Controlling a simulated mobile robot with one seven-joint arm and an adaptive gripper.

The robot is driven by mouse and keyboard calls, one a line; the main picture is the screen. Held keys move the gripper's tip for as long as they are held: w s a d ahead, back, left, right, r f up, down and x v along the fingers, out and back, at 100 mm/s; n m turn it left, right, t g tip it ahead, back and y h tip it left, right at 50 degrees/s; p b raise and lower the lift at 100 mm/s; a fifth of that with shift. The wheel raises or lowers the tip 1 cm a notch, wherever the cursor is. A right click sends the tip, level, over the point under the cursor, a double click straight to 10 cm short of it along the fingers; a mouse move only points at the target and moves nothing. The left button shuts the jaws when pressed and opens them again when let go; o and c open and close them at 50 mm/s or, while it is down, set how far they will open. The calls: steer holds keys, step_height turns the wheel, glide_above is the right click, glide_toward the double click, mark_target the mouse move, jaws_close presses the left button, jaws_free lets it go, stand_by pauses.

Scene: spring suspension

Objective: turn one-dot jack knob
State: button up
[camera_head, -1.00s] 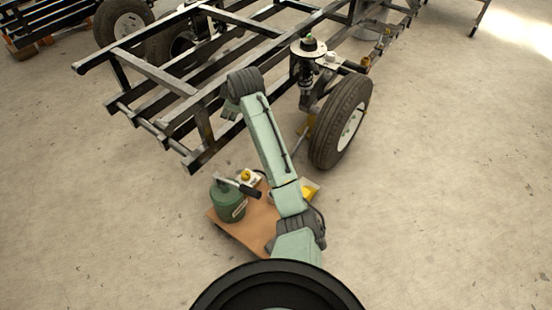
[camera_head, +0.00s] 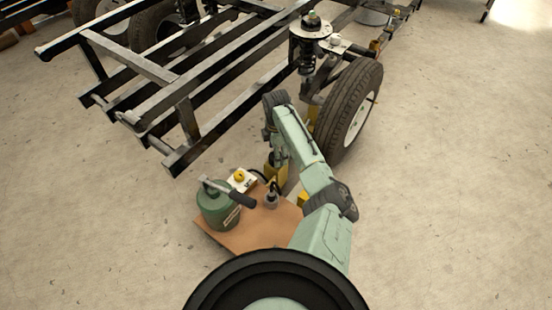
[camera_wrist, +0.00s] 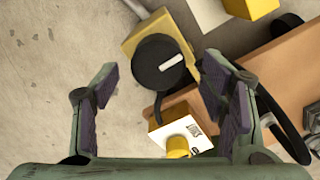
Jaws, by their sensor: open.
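In the wrist view, a round black knob (camera_wrist: 158,62) with a white bar across it sits on a yellow block (camera_wrist: 137,40). Its dot marking cannot be made out. My gripper (camera_wrist: 161,68) is open and empty, with one finger on each side of the knob in the picture; I see no contact. Below the knob is a white box (camera_wrist: 160,133) with a yellow knob (camera_wrist: 178,146) and a small dark print.
A brown board (camera_head: 240,235) carries a green canister (camera_head: 217,208) with a dark handle. A black vehicle frame (camera_head: 140,55) and a tyre (camera_head: 345,110) stand close behind my arm. A second yellow block (camera_wrist: 250,6) is at the wrist view's top. Open floor lies right.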

steer(key=shift+f+b, duration=0.3)
steer(key=shift+f, duration=1.4)
steer(key=c, duration=1.1)
steer(key=shift+c, duration=0.2)
steer(key=shift+r+m+p, duration=0.1)
steer(key=shift+m+p, duration=0.2)
steer(key=shift+p, duration=0.15)
